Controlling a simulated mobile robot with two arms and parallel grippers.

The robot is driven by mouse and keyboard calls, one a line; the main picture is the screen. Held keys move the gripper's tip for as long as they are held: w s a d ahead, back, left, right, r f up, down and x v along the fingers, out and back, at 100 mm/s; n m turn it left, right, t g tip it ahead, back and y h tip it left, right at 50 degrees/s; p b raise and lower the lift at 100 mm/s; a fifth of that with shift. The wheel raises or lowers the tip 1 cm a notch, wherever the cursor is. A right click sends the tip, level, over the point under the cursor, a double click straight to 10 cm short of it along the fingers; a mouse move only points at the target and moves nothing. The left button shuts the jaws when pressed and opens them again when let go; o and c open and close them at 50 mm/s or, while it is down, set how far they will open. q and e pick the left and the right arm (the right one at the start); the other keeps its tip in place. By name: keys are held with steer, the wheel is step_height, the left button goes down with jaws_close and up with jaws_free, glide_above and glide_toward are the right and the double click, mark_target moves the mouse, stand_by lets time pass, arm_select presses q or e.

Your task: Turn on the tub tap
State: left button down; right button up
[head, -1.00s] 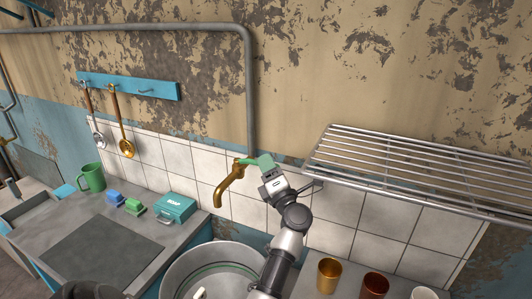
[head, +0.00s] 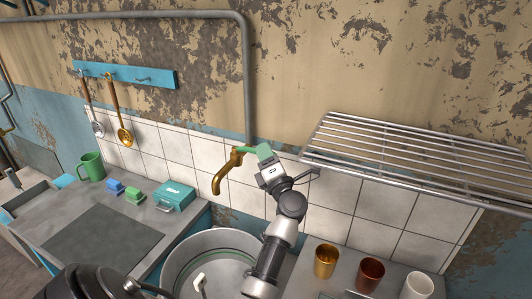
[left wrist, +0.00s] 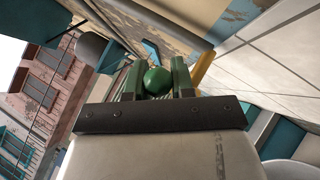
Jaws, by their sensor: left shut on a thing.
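The brass tap (head: 222,175) sticks out from the tiled wall over the round metal tub (head: 172,262), its spout bent downward. My left gripper (head: 258,150) is at the tap's top right end, green fingers toward the tap. In the left wrist view my left gripper (left wrist: 157,78) is shut on a round green knob (left wrist: 157,81), which sits between the two fingers. A brass part of the tap (left wrist: 203,67) shows just right of the fingers. In the head view the fingers hide the knob. No water shows at the spout. My right gripper is not in view.
A wire rack (head: 420,160) juts from the wall right of my left gripper. A gold cup (head: 325,261), a brown cup (head: 370,274) and a white cup (head: 418,287) stand below it. A teal box (head: 174,197) and a green mug (head: 91,167) stand on the left counter.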

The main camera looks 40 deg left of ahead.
arm_select(q)
steer(key=s+m+t+h+p, duration=0.1)
steer(key=s+m+t+h, duration=0.5)
steer(key=t+h, duration=0.5)
steer(key=shift+s+a+r+m+t+h+p, duration=0.2)
steer(key=shift+s+a+m+t+h+p, duration=0.15)
steer(key=shift+m, duration=0.95)
steer(key=c, duration=1.1)
jaws_free()
steer(key=shift+a, duration=0.1)
steer(key=shift+f, duration=0.15)
